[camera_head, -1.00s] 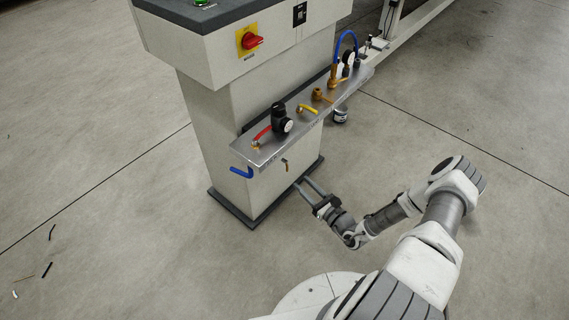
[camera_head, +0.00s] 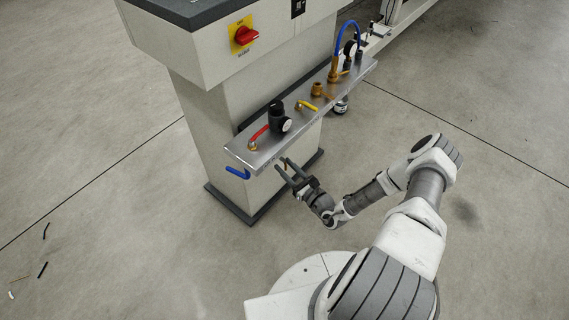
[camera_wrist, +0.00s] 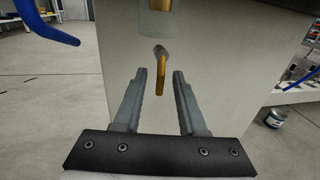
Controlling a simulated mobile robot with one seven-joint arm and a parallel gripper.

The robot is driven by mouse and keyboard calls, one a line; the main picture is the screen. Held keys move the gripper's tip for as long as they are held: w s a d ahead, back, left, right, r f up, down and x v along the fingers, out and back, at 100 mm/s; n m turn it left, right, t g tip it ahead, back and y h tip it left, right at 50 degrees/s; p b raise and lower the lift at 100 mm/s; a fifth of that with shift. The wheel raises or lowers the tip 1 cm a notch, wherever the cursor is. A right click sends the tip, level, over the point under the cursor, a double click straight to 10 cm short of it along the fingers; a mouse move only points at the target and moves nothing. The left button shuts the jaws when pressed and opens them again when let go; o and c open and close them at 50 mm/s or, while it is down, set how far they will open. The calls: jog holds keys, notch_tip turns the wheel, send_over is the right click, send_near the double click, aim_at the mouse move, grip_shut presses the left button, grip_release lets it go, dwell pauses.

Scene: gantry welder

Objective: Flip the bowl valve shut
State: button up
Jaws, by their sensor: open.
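A small brass lever (camera_wrist: 161,75) hangs below a brass fitting (camera_wrist: 160,4) in the wrist view, in front of the pale cabinet face; I take it to be the bowl valve. My gripper (camera_wrist: 160,84) is open and empty. The lever appears between its two fingertips, seemingly a little beyond them; I see no contact. In the head view my gripper (camera_head: 283,166) is just below the front edge of the steel shelf (camera_head: 262,158), close to the cabinet, and mostly hides the lever.
A blue handle (camera_head: 238,172) sticks out at the shelf's left end and also shows in the wrist view (camera_wrist: 48,25). On the shelf are a red lever (camera_head: 258,135), a black regulator (camera_head: 279,118) and a yellow lever (camera_head: 307,105).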

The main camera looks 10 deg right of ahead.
jog(key=shift+w, duration=0.1)
grip_shut()
dwell(0.3)
jog(key=shift+a+m, duration=0.1)
jog(key=shift+m, duration=0.2)
jog(key=shift+s+a+r+m+g+y+p, duration=0.45)
jog(key=shift+m+p, duration=0.5)
jog(key=shift+m, duration=1.6)
jog(key=shift+s+a+r+m+g+y+p, duration=0.25)
jog(key=shift+r+m+g+p, duration=0.6)
jog(key=shift+m, duration=1.65)
jog(key=shift+s+a+r+m+g+y+p, duration=0.1)
jog(key=shift+s+a+r+m+g+p, duration=0.3)
jog(key=shift+m+p, duration=1.45)
jog(key=shift+w+a+f+m+b, duration=0.1)
jog(key=shift+w+m+b, duration=0.1)
jog(key=shift+m+b, duration=0.6)
